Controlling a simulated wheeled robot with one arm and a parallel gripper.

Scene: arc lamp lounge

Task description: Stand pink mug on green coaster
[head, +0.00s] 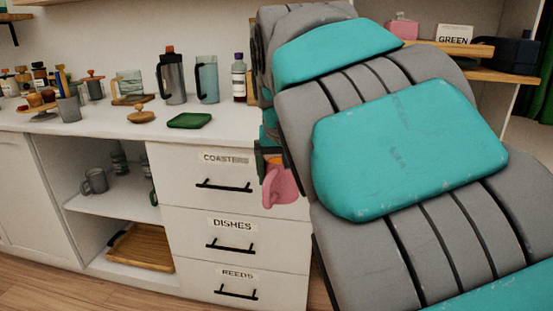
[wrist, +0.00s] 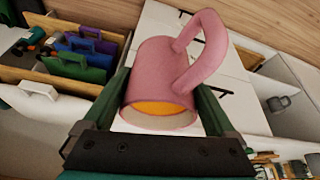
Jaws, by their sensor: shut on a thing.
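The pink mug (head: 281,186) is in my gripper, in front of the cabinet drawers and below the counter top. In the wrist view the pink mug (wrist: 160,75) sits between the two dark green fingers of my gripper (wrist: 165,98), which is shut on it. Its handle points up and right there, and its inside shows orange. In the head view my own arm hides most of my gripper. A green coaster (head: 190,120) lies flat on the counter top, left of the mug and higher in the picture, with nothing on it.
The counter (head: 110,123) holds a grey pitcher (head: 172,80), a blue-grey pitcher (head: 206,80) and a dark bottle (head: 239,80) behind the coaster. A wooden lid (head: 141,116) lies left of it. Below are labelled drawers (head: 232,178) and an open shelf with a grey mug (head: 94,181).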

